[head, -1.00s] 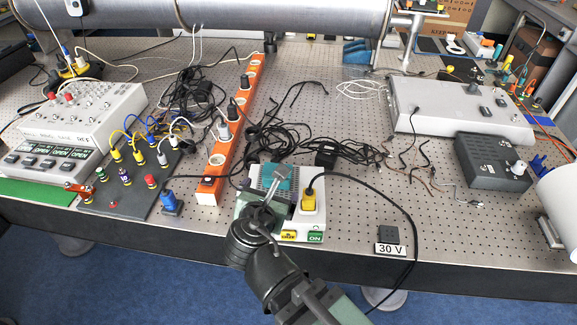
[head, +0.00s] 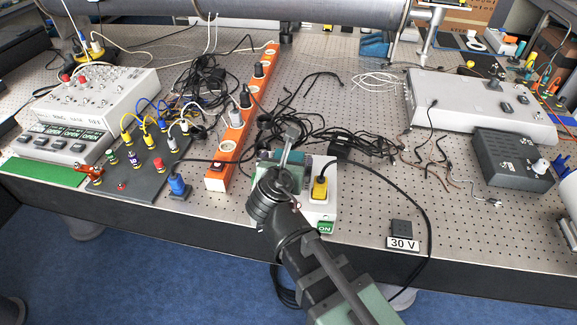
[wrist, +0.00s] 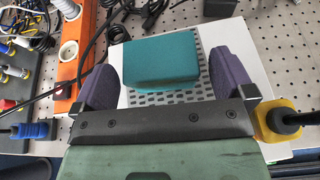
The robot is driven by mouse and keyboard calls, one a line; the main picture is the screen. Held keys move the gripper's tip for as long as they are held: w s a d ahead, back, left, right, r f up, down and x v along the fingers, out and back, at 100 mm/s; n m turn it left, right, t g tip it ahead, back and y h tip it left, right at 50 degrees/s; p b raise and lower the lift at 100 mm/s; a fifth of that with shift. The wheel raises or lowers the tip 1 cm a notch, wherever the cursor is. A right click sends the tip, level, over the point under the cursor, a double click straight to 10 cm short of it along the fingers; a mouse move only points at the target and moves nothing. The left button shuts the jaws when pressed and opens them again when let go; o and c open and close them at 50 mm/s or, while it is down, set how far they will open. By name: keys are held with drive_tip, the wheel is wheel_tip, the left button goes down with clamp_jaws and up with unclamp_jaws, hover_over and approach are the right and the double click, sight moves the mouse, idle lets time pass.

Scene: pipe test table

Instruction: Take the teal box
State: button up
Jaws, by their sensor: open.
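The teal box (wrist: 162,57) lies on top of a white unit with a slotted grille (wrist: 256,75), and shows clearly in the wrist view. My gripper (wrist: 165,72) is open, with one dark purple finger to the left of the box and one to its right. Gaps show between the box and both fingers; the box's far part reaches beyond the fingertips in the picture. In the head view my gripper (head: 284,157) is over the white unit (head: 322,208) near the table's front edge, and my arm hides most of the box.
A yellow plug (head: 320,189) with a black cable stands on the unit's right side, close to my gripper. An orange power strip (head: 243,115) runs along the left, with tangled black cables behind. A small 30 V block (head: 401,229) lies to the right on bare perforated table.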

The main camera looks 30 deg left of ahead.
drive_tip(key=x, duration=0.2)
drive_tip(key=shift+w+a+f, duration=0.15)
drive_tip(key=shift+w+f, duration=0.1)
drive_tip(key=shift+w, duration=0.05)
drive_tip(key=shift+s+r, duration=0.1)
drive_tip(key=shift+r, duration=0.05)
drive_tip(key=c, duration=1)
